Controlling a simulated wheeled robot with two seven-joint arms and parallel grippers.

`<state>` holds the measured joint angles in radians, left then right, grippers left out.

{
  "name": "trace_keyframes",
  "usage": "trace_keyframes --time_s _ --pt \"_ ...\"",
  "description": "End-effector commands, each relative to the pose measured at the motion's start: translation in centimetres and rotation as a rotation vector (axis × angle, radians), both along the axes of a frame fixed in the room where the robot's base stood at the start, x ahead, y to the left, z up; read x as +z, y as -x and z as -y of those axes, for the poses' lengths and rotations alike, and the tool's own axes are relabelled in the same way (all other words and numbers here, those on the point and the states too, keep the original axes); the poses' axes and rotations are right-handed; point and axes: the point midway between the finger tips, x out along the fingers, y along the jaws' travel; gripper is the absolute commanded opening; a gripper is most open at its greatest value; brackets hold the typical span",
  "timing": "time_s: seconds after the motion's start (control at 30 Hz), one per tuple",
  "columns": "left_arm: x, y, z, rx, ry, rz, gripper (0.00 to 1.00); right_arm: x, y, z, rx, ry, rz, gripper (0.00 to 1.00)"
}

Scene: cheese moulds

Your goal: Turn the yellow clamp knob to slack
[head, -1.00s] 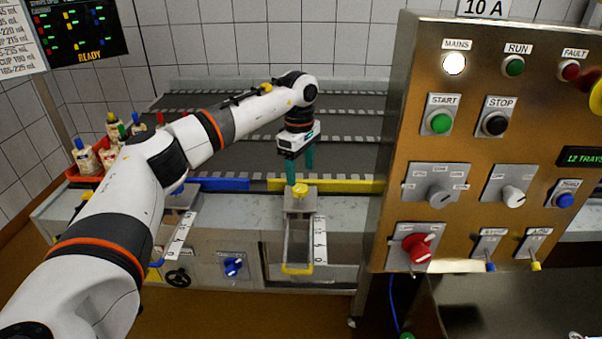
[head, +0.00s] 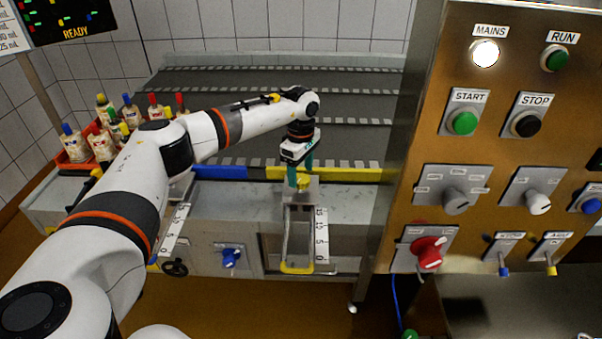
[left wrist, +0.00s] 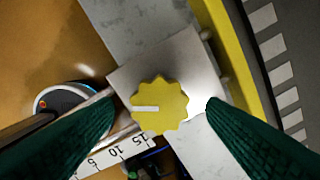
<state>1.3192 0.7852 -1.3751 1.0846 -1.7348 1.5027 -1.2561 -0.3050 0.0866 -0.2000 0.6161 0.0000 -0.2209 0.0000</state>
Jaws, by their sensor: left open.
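The yellow clamp knob (head: 303,181) sits on a metal block above the slide with the yellow handle. In the left wrist view the knob (left wrist: 160,106) is a scalloped disc with a white pointer line aimed left in the picture. My left gripper (head: 301,176) points down over the knob with its green fingers open. In the left wrist view the fingers (left wrist: 158,125) stand on either side of the knob, apart from it. The lower part of the knob is partly hidden by the fingers in the head view. My right gripper is not in view.
A number scale (head: 321,235) runs beside the yellow-handled slide (head: 297,268). A blue knob (head: 231,257) is on the cabinet front to the left. The steel control panel (head: 420,200) stands close on the right. A red crate (head: 72,162) of bottles is at the left.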

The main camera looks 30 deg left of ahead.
Motion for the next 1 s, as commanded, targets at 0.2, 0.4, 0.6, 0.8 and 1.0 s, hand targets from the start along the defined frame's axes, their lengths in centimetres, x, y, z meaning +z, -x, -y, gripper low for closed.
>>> trace_keyframes --time_s 0.2,0.4,0.6,0.8,1.0 --pt "-1.6 0.0 0.1 -0.001 0.000 0.000 0.66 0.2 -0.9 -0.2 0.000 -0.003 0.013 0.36" --pt "-1.8 0.0 0.0 -0.001 0.000 0.000 0.66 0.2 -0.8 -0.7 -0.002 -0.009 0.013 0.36" --pt "-1.8 0.0 0.0 0.000 0.000 0.000 0.47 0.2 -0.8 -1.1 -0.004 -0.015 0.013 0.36" --pt "-1.7 0.0 0.0 0.000 0.000 0.000 0.22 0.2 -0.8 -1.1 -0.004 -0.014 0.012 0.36" --pt "-1.7 0.0 0.0 0.022 0.000 0.000 0.22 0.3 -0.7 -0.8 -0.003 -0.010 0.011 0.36"
